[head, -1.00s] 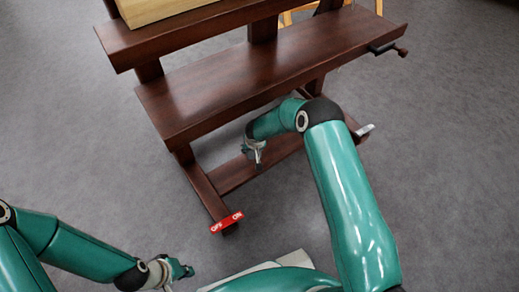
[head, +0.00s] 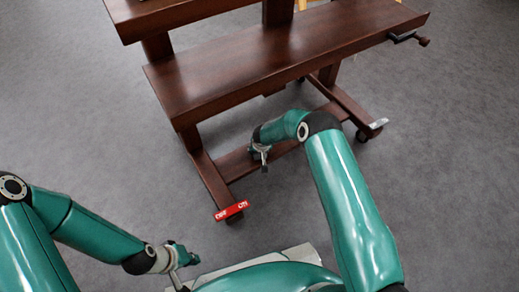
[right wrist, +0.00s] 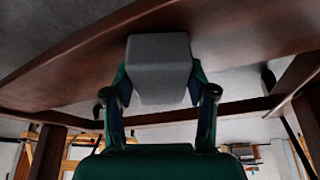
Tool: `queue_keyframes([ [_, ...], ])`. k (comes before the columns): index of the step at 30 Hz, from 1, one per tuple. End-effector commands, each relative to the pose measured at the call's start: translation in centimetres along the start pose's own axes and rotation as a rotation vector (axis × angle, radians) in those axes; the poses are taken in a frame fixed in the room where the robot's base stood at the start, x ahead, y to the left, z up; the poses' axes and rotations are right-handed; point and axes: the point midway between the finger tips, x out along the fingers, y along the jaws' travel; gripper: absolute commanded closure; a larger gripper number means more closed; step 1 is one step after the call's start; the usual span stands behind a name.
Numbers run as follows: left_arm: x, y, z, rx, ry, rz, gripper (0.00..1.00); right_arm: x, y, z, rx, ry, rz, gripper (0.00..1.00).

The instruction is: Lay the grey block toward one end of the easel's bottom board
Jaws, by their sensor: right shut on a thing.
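My right gripper (head: 262,154) is low at the easel, over the bottom board (head: 236,164) that runs between the feet. In the right wrist view, it is shut on the grey block (right wrist: 158,66), with a finger on each side. The bottom board (right wrist: 70,70) appears behind the block there; I cannot tell whether they touch. In the head view the block cannot be made out. My left gripper (head: 182,266) is low at the left, away from the easel, with nothing visible in it. Its opening is unclear.
A wide dark wooden shelf (head: 280,62) of the easel overhangs behind and above the right gripper. A crank handle (head: 410,38) juts out at the right. Grey carpet lies clear around.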

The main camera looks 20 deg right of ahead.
Motion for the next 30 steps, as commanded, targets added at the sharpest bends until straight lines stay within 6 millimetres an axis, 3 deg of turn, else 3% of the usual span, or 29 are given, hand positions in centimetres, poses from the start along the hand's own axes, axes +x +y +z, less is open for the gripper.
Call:
queue_keyframes([
  [1,0.3,-0.1,0.0,0.000,0.000,0.000,1.00,0.2,0.0,0.1,0.000,0.000,0.000,0.67],
  [2,0.3,-0.1,0.0,0.000,0.000,0.000,1.00,0.2,0.0,0.1,0.000,0.000,0.000,0.42],
  [6,0.2,-0.1,0.0,0.000,0.000,0.000,1.00,0.1,0.0,0.1,0.000,0.000,0.000,0.19],
  [19,-0.3,0.1,0.0,0.000,0.000,0.000,1.00,-0.3,0.0,-0.1,0.000,0.000,0.000,0.19],
  [23,-0.9,0.3,0.0,0.000,0.000,0.000,1.00,-2.0,0.0,-0.2,-0.001,0.001,0.000,0.19],
  [30,-2.2,0.8,0.0,0.000,0.000,0.000,1.00,-6.8,0.0,-0.2,-0.002,0.001,0.000,0.19],
])
